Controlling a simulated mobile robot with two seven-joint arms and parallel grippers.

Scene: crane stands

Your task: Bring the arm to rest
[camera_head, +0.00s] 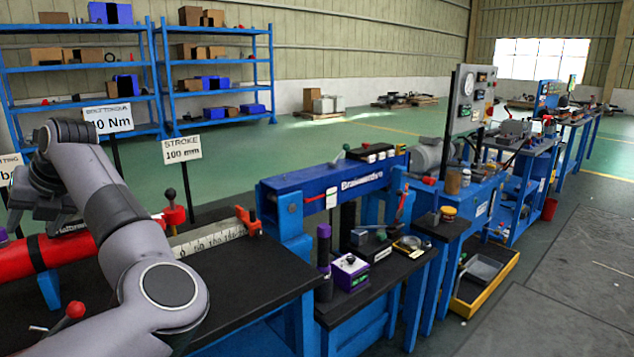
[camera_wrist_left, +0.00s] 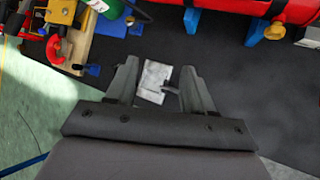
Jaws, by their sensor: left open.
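My left arm comes in from the lower left of the head view and bends at a raised elbow. My left gripper (camera_head: 38,205) hangs at the far left, close to the red cylinder (camera_head: 75,246) on the black bench top (camera_head: 250,272). In the left wrist view the two fingers of the gripper (camera_wrist_left: 159,68) are spread apart with nothing held. A small pale grey piece (camera_wrist_left: 154,82) shows beyond and between the fingers; its distance is hard to tell. My right gripper is in neither view.
The red cylinder lies at the top of the wrist view (camera_wrist_left: 225,10). Red and yellow fittings (camera_wrist_left: 68,40) are at its upper left. A blue bench rig (camera_head: 330,190) stands right of the arm in the head view. Signs on posts (camera_head: 182,149) stand behind the bench.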

